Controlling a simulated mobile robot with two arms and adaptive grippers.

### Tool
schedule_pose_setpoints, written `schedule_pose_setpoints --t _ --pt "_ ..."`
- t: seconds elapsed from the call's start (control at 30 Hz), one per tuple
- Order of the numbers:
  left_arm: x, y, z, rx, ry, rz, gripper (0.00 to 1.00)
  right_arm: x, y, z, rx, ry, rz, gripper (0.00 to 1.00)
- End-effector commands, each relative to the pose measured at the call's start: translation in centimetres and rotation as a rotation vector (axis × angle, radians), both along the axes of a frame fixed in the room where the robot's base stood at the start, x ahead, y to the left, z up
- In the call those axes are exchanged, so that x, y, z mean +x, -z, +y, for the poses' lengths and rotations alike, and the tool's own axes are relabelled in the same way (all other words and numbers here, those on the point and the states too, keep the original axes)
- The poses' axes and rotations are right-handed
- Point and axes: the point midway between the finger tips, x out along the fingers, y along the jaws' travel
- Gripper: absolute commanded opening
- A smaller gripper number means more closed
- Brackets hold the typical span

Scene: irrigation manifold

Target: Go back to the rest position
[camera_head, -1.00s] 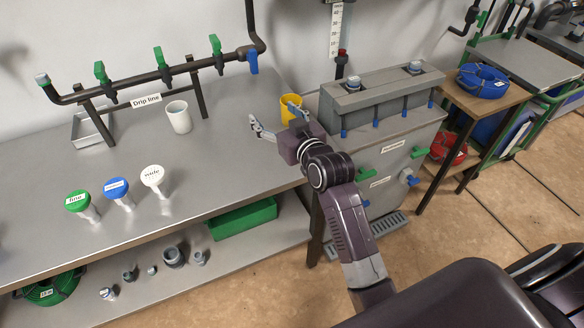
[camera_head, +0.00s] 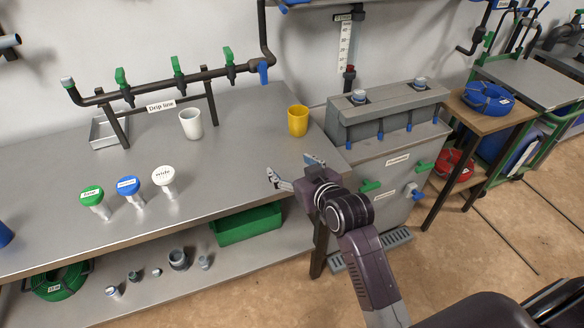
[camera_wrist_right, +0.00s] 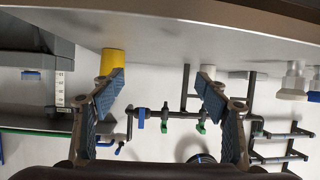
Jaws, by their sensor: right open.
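My right gripper (camera_head: 296,172) is open and empty. It is near the front right edge of the workbench (camera_head: 240,172), in front of the yellow cup (camera_head: 298,120) and apart from it. In the right wrist view, the two fingers of the right gripper (camera_wrist_right: 158,92) stand wide apart with nothing between them, and the yellow cup (camera_wrist_right: 112,60) shows beyond the left finger. The yellow cup stands upright on the bench. My left gripper is not in view.
A white cup (camera_head: 191,124) stands below the drip line pipe (camera_head: 150,88) with its valves. Green, blue and white capped pieces (camera_head: 130,190) stand at the bench's left. A grey tank unit (camera_head: 385,120) stands right of the gripper. The bench's middle is clear.

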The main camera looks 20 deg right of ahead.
Motion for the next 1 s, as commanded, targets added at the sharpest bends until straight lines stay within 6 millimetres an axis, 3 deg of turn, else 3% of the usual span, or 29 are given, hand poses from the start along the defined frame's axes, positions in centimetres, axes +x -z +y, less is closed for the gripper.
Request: schedule_pose_setpoints --t 0.3,0.43,0.57,0.7,1.0 --pt "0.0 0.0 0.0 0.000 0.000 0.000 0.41 -0.1 0.1 0.0 0.000 0.000 0.002 0.68" --pt "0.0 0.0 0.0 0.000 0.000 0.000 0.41 -2.1 1.9 0.2 -0.011 -0.009 0.067 0.68" --pt "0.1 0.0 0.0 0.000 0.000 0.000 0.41 -8.1 6.2 0.6 -0.037 -0.026 0.239 0.68" --pt "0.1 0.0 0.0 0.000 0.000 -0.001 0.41 -15.9 10.1 0.9 -0.065 -0.035 0.448 0.68" --pt "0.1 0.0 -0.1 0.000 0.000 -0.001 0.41 -27.3 13.1 0.6 -0.104 -0.031 0.728 0.68"
